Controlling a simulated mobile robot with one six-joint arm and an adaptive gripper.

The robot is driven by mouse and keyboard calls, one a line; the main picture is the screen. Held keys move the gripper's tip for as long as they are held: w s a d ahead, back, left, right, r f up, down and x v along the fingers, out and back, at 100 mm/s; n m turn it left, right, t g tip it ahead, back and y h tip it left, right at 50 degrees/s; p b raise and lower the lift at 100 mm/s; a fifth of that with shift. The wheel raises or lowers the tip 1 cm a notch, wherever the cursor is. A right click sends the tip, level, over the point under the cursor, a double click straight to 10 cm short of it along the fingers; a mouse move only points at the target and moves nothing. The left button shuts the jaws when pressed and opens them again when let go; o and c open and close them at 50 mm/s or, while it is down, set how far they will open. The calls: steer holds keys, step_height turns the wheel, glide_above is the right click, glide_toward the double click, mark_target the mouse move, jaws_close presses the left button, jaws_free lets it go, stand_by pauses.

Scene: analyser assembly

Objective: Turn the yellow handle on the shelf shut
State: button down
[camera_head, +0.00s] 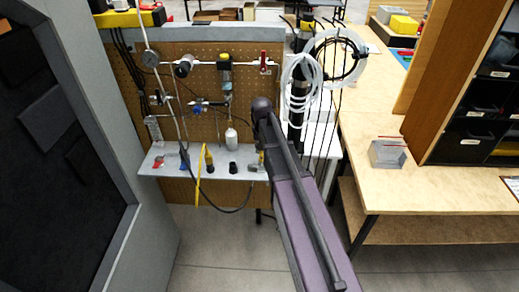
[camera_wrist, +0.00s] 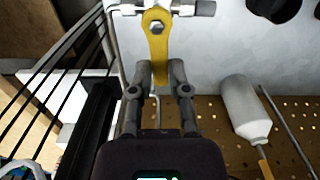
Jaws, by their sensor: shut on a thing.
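The yellow handle (camera_wrist: 158,40) shows in the wrist view, a flat lever with a bolt at its wide end, mounted on a metal pipe fitting (camera_wrist: 193,8) over the pale shelf (camera_wrist: 225,50). My gripper (camera_wrist: 161,70) has its two dark fingers closed on the narrow end of the lever, one on each side. In the head view the shelf (camera_head: 222,171) stands out from the pegboard, and my arm reaches its right end. There my arm hides most of the handle and my fingers.
A white bottle (camera_head: 231,137) hangs above the shelf; it also shows in the wrist view (camera_wrist: 245,108). Black round parts (camera_head: 233,168) stand on the shelf left of my gripper. Coiled tubes (camera_head: 301,85) and thin black rods are close on the right. A grey cabinet stands at left.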

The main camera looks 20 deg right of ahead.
steer(key=shift+s+d+m, duration=0.1)
steer(key=shift+d+m, duration=0.05)
steer(key=shift+m, duration=0.25)
steer(key=c, duration=0.6)
jaws_free()
